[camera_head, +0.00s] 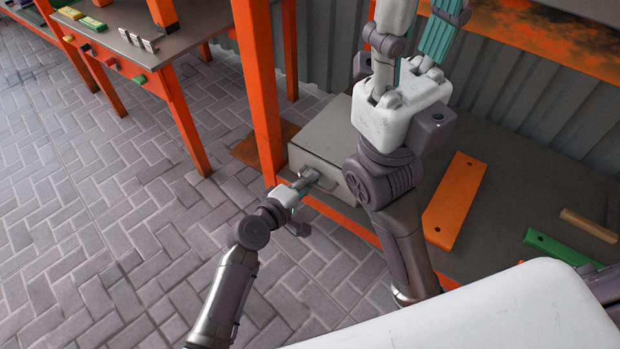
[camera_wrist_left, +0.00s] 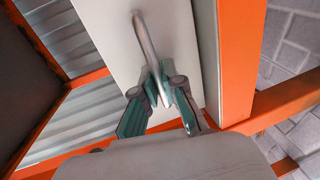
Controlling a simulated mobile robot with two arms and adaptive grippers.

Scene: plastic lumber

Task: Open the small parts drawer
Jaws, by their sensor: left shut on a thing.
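The small parts drawer is in a grey box (camera_head: 336,132) on the left end of the low shelf in the head view. My left gripper (camera_head: 306,178) is at its front, shut on the metal handle (camera_head: 327,184). In the left wrist view the handle (camera_wrist_left: 145,38) is a bent bar on a pale front panel (camera_wrist_left: 185,50). The teal fingertips (camera_wrist_left: 165,92) close around its near end. My right gripper (camera_head: 418,45) is raised high over the shelf, its fingertips cut off by the top edge. Whether the drawer has slid out at all is unclear.
An orange post (camera_head: 258,80) stands close left of the drawer. The low shelf (camera_head: 500,165) also holds an orange plank (camera_head: 455,203), a green plank (camera_head: 555,248) and a tan strip (camera_head: 588,226). A workbench (camera_head: 160,22) stands at upper left. The paved floor before the drawer is clear.

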